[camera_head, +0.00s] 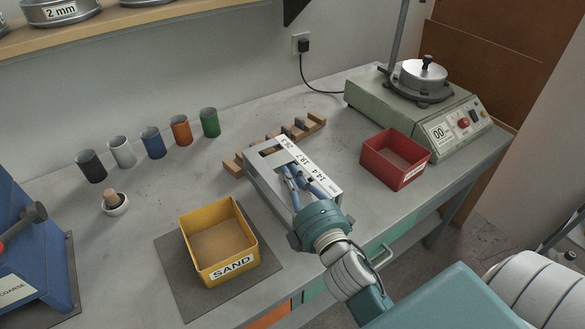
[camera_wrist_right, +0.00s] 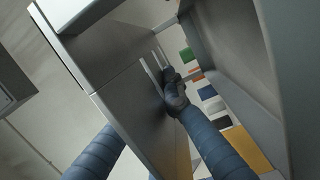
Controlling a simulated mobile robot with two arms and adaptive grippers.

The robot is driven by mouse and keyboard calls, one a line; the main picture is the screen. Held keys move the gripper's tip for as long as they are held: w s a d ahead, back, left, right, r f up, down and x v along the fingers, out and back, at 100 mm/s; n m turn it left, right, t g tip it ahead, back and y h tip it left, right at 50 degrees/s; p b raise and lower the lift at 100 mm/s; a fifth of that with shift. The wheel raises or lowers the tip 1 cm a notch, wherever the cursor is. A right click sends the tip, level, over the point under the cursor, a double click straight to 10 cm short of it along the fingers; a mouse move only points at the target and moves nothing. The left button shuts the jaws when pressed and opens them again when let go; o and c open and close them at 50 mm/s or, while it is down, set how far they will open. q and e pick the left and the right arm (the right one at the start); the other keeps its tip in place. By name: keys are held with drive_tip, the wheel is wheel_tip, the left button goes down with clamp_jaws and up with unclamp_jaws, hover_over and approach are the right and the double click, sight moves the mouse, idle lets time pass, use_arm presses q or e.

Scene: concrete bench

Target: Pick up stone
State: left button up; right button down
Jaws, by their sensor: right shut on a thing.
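My right gripper (camera_head: 289,170) comes in from the lower right and is shut on a grey slotted metal gauge (camera_head: 264,166) marked 28.3, 19.7 and 14.4. In the wrist view, the gauge's plate (camera_wrist_right: 122,85) runs between the blue fingers (camera_wrist_right: 150,115). One finger lies over the plate's near face and the other passes behind its edge. The gauge is tilted, in front of a wooden slotted rack (camera_head: 235,168); I cannot tell whether it touches the bench. I cannot make out a stone in either view. My left gripper is not in view.
A yellow sand box (camera_head: 187,232) stands on a dark mat at left of the gauge. A red tray (camera_head: 377,167) and a green-grey machine (camera_head: 383,105) are at right. Several coloured cups (camera_head: 151,143) line the back. A blue machine (camera_head: 35,255) stands far left.

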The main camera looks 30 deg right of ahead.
drive_tip(key=shift+w+f, duration=0.1)
drive_tip(key=shift+f, duration=0.7)
drive_tip(key=shift+f, duration=0.15)
drive_tip(key=c, duration=2.1)
unclamp_jaws()
drive_tip(key=shift+f, duration=0.3)
drive_tip(key=shift+o, duration=1)
drive_tip(key=shift+r, duration=0.15)
